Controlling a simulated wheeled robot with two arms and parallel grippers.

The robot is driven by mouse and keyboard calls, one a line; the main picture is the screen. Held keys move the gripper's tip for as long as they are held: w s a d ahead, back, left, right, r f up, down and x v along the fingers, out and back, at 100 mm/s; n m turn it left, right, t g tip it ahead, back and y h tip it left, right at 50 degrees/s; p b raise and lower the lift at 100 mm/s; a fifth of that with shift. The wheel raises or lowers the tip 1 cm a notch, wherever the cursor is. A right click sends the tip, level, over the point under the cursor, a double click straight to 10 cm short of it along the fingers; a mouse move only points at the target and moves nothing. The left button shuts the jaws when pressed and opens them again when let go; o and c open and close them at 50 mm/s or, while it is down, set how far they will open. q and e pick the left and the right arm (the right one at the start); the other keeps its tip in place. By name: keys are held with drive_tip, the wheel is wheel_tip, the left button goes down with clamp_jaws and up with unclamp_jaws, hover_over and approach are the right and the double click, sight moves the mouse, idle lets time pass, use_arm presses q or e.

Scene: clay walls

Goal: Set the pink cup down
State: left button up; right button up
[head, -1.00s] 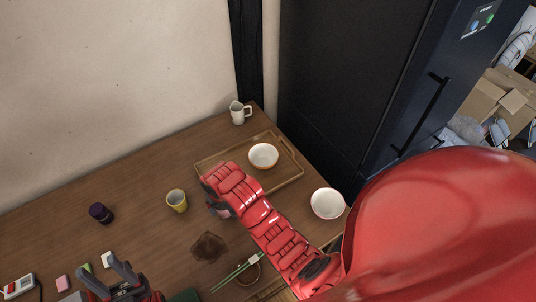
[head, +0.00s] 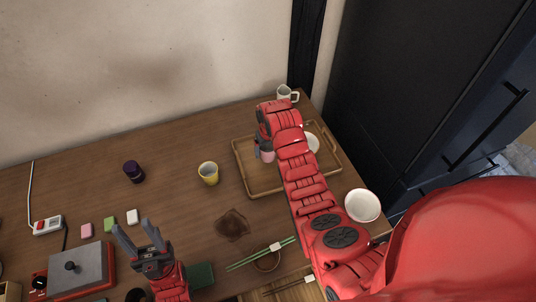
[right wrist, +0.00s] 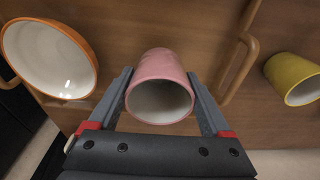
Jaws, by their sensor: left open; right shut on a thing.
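The pink cup (head: 267,156) is small and partly hidden by my right arm in the head view. The right wrist view shows the pink cup (right wrist: 160,88) between both fingers of my right gripper (right wrist: 165,90), which is shut on it. In the head view my right gripper (head: 260,150) is over the left part of the wooden tray (head: 245,173). I cannot tell whether the cup touches the tray. My left gripper (head: 133,226) is open and empty over the table's front left part.
An orange-rimmed bowl (right wrist: 50,60) stands in the tray. A yellow cup (head: 208,173) is left of the tray, a white mug (head: 286,94) behind it, a white bowl (head: 363,206) at its front right. A dark purple cup (head: 134,172) and chopsticks (head: 260,253) are also on the table.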

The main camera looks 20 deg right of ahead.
sight(268, 155)
drive_tip(key=shift+w, duration=0.15)
wheel_tip(268, 155, down, 3)
drive_tip(key=shift+r+p, duration=0.1)
drive_tip(key=shift+p, duration=0.75)
drive_tip(key=shift+f, duration=0.25)
